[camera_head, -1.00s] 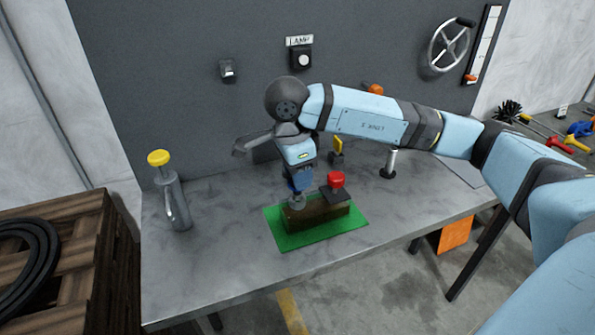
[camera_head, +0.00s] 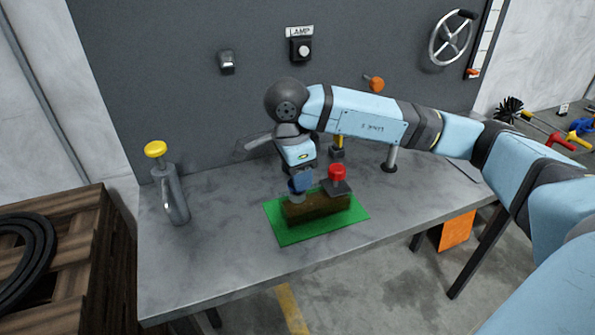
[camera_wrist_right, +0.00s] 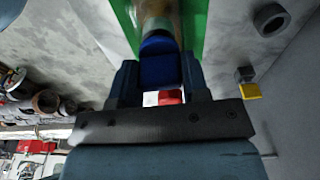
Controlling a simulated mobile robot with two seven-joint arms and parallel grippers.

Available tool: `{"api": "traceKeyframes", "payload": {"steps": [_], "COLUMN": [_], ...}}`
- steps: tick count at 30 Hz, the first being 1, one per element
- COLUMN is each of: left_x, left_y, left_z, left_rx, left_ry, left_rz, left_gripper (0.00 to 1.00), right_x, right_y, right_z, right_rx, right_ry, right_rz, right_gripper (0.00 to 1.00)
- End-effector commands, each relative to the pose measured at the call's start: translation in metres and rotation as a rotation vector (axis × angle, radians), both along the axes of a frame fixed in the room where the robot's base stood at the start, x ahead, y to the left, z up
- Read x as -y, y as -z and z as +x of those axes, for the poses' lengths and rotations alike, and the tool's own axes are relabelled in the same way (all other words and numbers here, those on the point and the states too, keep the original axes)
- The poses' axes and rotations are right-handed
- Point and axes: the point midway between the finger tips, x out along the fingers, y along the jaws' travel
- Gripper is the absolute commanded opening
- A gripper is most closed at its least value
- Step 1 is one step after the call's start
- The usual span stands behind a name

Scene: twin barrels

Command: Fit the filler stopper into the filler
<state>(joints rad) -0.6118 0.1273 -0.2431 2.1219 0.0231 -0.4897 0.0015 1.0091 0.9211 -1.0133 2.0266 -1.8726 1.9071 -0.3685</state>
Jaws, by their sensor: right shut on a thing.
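My right gripper (camera_head: 300,182) points down and is shut on a blue stopper (camera_wrist_right: 160,62). The blue stopper also shows in the head view (camera_head: 300,186). It is directly over a pale grey round filler (camera_head: 297,198) at the left end of a brown block (camera_head: 318,212). In the wrist view the filler (camera_wrist_right: 157,22) shows just beyond the stopper. Stopper and filler look very close or touching; I cannot tell whether the stopper is seated. A red knob (camera_head: 337,172) on a dark base stands at the block's right end. My left gripper is not in view.
The block sits on a green mat (camera_head: 350,217) on a grey bench (camera_head: 225,255). The bench's front left is clear.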

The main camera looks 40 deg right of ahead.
Motion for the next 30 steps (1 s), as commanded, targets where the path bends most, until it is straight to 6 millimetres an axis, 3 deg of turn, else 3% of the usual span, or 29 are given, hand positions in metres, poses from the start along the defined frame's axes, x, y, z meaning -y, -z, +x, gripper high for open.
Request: {"api": "traceKeyframes", "payload": {"steps": [12,13,16,30], "left_x": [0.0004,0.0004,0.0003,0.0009], "left_y": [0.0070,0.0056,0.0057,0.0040], "left_z": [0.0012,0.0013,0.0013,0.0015], "left_rx": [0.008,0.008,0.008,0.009], "left_ry": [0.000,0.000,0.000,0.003], "left_rz": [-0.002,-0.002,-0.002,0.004], "left_gripper": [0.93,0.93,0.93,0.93], "right_x": [0.0001,0.0001,0.0001,0.0001], "right_y": [0.0122,0.0107,0.0106,0.0106], "right_z": [0.0000,0.0000,0.0001,0.0000], "right_rx": [0.000,0.000,0.000,0.000], "right_ry": [0.000,0.000,0.000,0.000], "right_rz": [0.000,0.000,0.000,0.000], "right_gripper": [0.18,0.49,0.72,0.72]}}
